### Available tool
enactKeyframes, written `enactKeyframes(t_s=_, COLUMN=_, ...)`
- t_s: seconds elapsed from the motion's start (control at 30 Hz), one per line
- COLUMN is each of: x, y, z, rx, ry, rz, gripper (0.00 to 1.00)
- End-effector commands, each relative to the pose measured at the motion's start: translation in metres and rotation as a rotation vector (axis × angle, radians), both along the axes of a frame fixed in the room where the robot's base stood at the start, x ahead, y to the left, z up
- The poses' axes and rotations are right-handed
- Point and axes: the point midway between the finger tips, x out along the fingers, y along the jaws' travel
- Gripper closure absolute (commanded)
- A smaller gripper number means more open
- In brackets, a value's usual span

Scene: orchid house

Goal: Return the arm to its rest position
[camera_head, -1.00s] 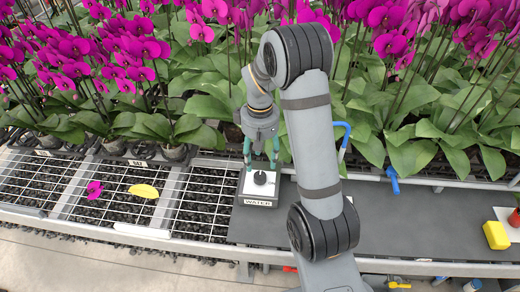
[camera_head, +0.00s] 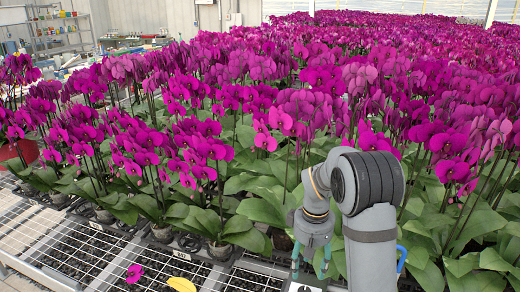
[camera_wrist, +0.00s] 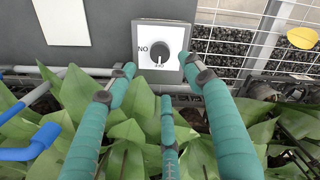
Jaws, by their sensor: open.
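My gripper (camera_head: 310,270) is low at the right of centre in the head view, with its teal fingers pointing down. In the wrist view my gripper (camera_wrist: 157,72) has its fingers spread apart, with nothing between them. A switch box (camera_wrist: 180,75) with a dark round knob (camera_wrist: 158,50) on a white plate lies beyond the fingertips, apart from them. Upside-down lettering for ON is at the knob's left and OFF below it. The knob's light mark points down toward OFF.
Dense potted orchids (camera_head: 250,140) stand behind and around my arm, with leaves close to the fingers. A metal mesh bench (camera_head: 75,250) is at left, bearing a fallen flower (camera_head: 134,273) and a yellow piece (camera_head: 181,284). A blue-handled pipe (camera_wrist: 30,145) is at lower left in the wrist view.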

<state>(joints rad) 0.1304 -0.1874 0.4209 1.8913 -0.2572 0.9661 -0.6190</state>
Motion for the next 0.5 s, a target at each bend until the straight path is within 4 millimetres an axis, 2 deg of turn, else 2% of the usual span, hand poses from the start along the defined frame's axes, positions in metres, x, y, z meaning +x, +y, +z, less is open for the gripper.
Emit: enactKeyframes(t_s=0.5, x=-0.002, y=0.0, z=-0.093, rx=-0.001, ry=0.006, rz=0.0, gripper=0.48)
